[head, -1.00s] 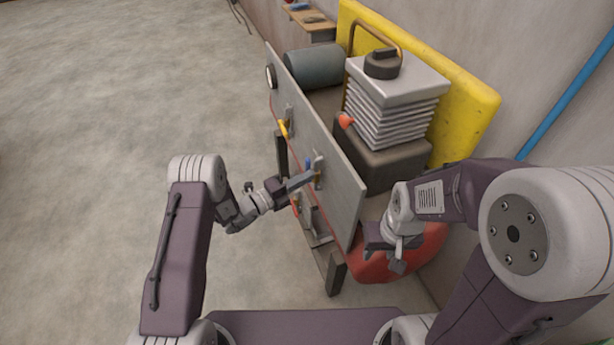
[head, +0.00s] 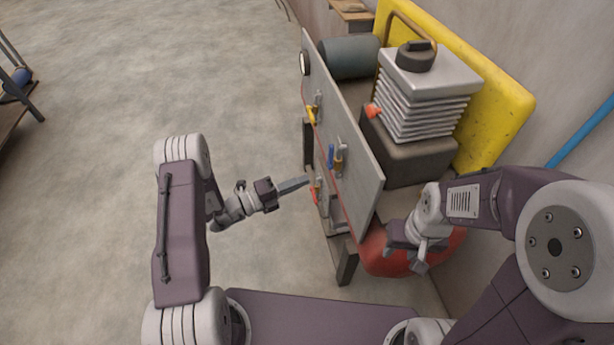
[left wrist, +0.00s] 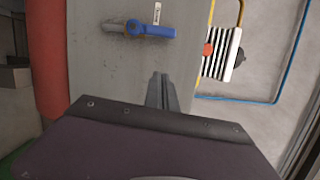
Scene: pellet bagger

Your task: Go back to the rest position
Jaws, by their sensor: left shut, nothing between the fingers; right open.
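My left gripper (head: 292,185) is shut and empty in the head view. It points right toward the grey panel (head: 352,160) of the machine, with a gap between its tip and the panel. In the left wrist view its closed fingers (left wrist: 163,92) point at the panel (left wrist: 90,60), below a blue-handled lever (left wrist: 137,29). My right gripper (head: 408,258) hangs open and empty at the panel's near right end, in front of a red rounded thing (head: 385,262).
The panel carries a blue handle (head: 331,156) and yellow handles (head: 311,115). Behind it stand a pleated grey stack (head: 425,105), a dark cylinder (head: 350,57) and a yellow board (head: 500,95) by the wall.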

